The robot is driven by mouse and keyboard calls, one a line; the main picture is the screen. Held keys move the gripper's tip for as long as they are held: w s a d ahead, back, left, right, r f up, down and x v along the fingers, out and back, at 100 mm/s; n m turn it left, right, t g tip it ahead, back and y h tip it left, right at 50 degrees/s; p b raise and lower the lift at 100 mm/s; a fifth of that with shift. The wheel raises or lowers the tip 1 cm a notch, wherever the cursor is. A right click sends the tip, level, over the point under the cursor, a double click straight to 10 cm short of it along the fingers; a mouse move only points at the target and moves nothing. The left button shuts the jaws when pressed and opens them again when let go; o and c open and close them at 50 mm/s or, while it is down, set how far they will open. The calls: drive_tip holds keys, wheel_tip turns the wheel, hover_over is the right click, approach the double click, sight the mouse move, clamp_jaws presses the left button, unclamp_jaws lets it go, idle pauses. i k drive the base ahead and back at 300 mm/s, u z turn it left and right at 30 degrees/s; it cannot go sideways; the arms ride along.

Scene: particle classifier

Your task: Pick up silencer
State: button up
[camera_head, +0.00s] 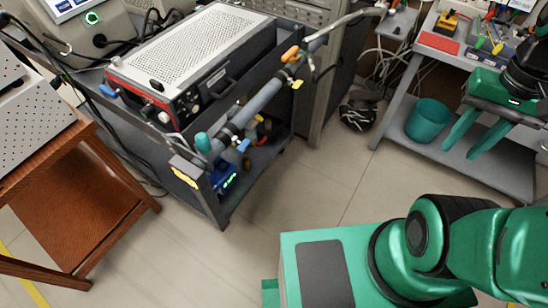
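My gripper (460,152) is at the right, above the lower shelf of the workbench. Its two green fingers point down and to the left, spread apart with nothing between them. I cannot tell for sure which thing is the silencer. A small teal cylindrical piece (203,143) stands upright on the near end of the grey pipe (262,98) along the cart's side; it may be the silencer. My gripper is far to the right of it and does not touch it.
A dark cart (207,203) carries a perforated grey instrument (200,45) with a red-framed front. A brown wooden table (75,205) stands at the left. A teal bin (428,118) sits on the workbench's lower shelf (465,158). The tiled floor between cart and workbench is mostly clear.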

sight(245, 160)
drive_tip(key=z, duration=0.45)
drive_tip(key=k, duration=1.1)
drive_tip(key=u, duration=0.5)
drive_tip(key=i, duration=1.45)
drive_tip(key=z, duration=0.05)
